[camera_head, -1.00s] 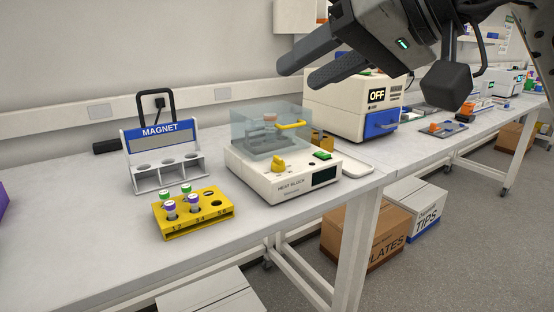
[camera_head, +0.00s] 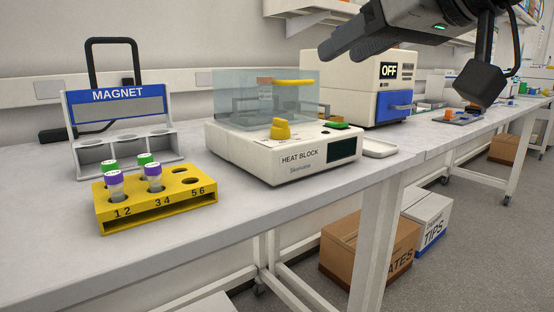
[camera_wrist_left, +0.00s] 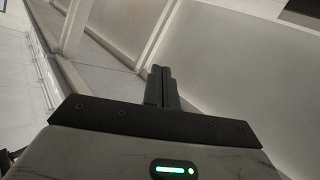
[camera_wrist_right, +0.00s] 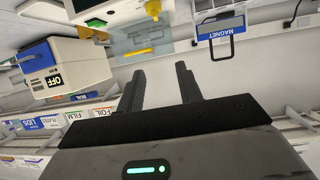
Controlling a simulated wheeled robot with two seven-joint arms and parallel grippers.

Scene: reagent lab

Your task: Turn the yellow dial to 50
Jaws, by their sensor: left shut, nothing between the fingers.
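The yellow dial (camera_head: 280,129) sits on top of the white heat block (camera_head: 262,160), in front of its clear cover. In the right wrist view the dial (camera_wrist_right: 153,9) shows near the top edge. My right gripper (camera_head: 345,48) is high above the bench, up and to the right of the dial, well apart from it. In the right wrist view its two fingers (camera_wrist_right: 161,82) stand apart with nothing between them. My left gripper (camera_wrist_left: 160,72) shows only in its own wrist view, fingers together and empty, away from the bench objects. The dial's setting is too small to read.
A yellow rack (camera_head: 150,222) with several capped tubes stands left of the heat block, a magnet stand (camera_head: 118,125) behind it. The clear cover (camera_head: 266,100) has a yellow handle. A white machine marked OFF (camera_head: 345,85) stands behind right.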

